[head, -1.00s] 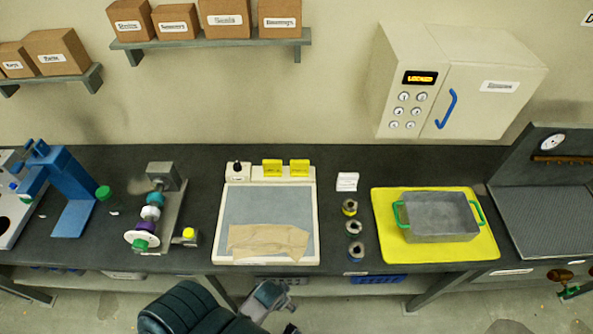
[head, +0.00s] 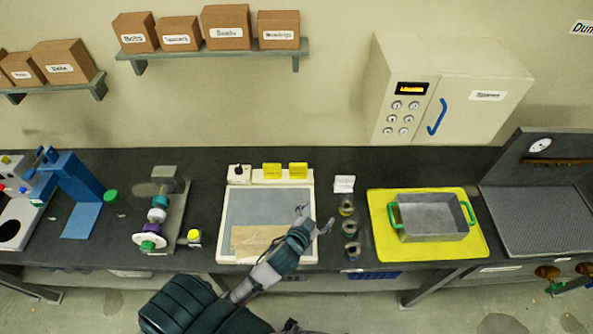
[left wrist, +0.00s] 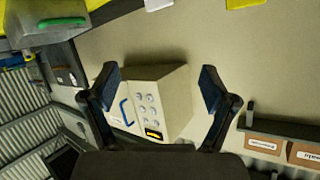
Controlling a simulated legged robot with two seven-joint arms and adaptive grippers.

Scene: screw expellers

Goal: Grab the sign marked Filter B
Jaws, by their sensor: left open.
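Two small yellow signs, a left one (head: 272,171) and a right one (head: 298,170), stand side by side on the back ledge of the pale-framed board in the head view. Their lettering is too small to read, so I cannot tell which is Filter B. My left gripper (head: 316,217) is open and empty over the right part of the board, nearer to me than both signs. In the left wrist view its two fingers (left wrist: 158,85) are spread with nothing between them. A yellow piece (left wrist: 245,3) is cut off at the top edge there. My right gripper is not identifiable.
A white card (head: 344,184) and several dark ring parts (head: 350,229) stand right of the board. A metal tray (head: 432,236) with green handles sits on a yellow mat (head: 384,245). A brown sheet (head: 250,240) lies on the board. A cabinet (head: 480,90) hangs above.

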